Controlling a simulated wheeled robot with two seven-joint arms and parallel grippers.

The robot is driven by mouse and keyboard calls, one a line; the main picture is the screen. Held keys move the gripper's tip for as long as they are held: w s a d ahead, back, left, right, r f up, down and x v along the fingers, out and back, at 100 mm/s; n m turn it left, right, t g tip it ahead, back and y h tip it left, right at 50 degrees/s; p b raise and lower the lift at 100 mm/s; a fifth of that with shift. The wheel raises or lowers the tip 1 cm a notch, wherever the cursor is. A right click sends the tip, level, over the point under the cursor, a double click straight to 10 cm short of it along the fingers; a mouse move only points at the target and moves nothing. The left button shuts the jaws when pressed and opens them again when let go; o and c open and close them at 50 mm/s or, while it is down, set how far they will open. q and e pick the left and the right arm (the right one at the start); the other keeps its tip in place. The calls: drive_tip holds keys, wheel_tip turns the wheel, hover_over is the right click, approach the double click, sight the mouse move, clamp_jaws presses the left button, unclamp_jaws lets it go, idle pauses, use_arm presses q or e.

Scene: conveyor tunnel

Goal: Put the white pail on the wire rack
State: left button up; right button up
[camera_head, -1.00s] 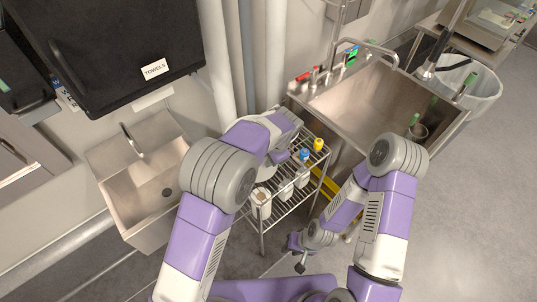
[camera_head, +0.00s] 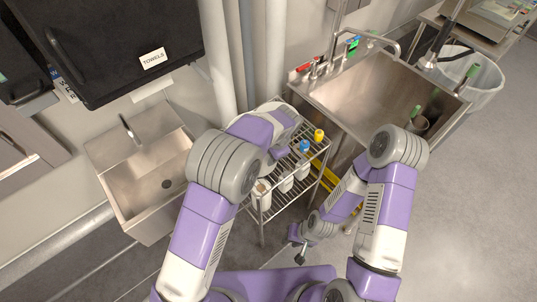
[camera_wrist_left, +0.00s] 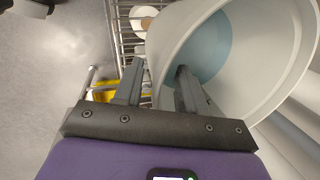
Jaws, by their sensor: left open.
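The white pail (camera_wrist_left: 265,50) fills the upper right of the left wrist view, its open mouth toward the camera and a pale blue patch inside. My left gripper (camera_wrist_left: 157,78) is open, with one finger inside the pail's mouth and the other outside its wall; I cannot tell whether they touch it.
Bottles with a blue cap (camera_head: 304,146) and a yellow cap (camera_head: 319,135), plus several white containers (camera_head: 262,196), occupy the rack. A small sink (camera_head: 150,185) is left, a large steel sink (camera_head: 365,95) right. A black towel dispenser (camera_head: 115,45) hangs upper left.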

use_arm(q)
drive_tip(key=p+v, duration=0.2)
drive_tip(key=v, duration=0.9)
drive_tip(key=shift+r, duration=0.35)
use_arm(e)
wheel_tip(320, 180, up, 2)
drive_tip(key=shift+r, duration=0.1)
use_arm(q)
drive_tip(key=shift+s+f, duration=0.1)
use_arm(e)
drive_tip(key=shift+s, duration=0.1)
